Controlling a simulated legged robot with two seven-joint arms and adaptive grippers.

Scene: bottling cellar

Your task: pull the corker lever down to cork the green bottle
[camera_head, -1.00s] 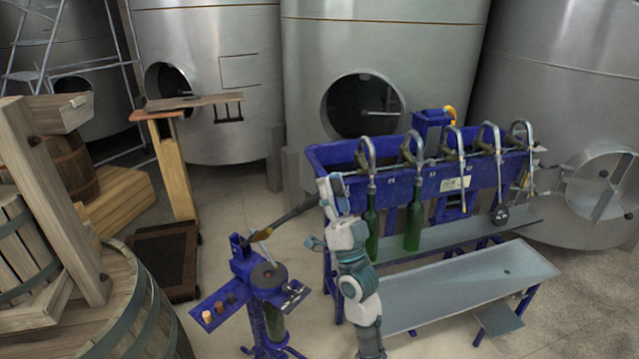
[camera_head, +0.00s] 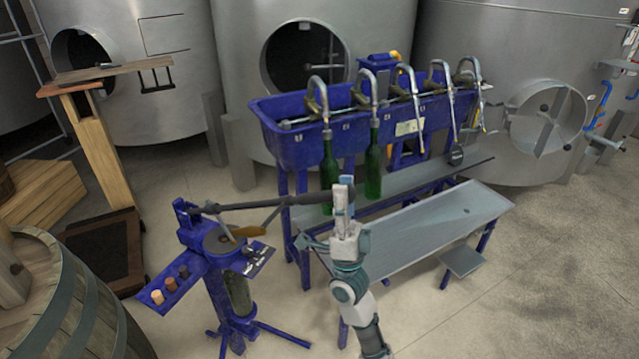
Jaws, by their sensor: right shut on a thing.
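The blue corker (camera_head: 205,240) stands on splayed legs at the lower left. Its long dark lever (camera_head: 270,202) reaches out to the right, almost level. The green bottle (camera_head: 238,295) stands upright inside the corker's frame, below the round head; its neck is hidden. My right gripper (camera_head: 336,198) is shut on the lever's far end, with my arm coming up from below. The fingers partly hide the grip. My left gripper is not in view.
Several corks (camera_head: 170,284) sit on the corker's side shelf. A blue filling machine (camera_head: 290,145) stands behind, with two green bottles (camera_head: 373,172) under its spouts. A metal bench (camera_head: 430,230) is at the right, a barrel (camera_head: 60,300) at the left.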

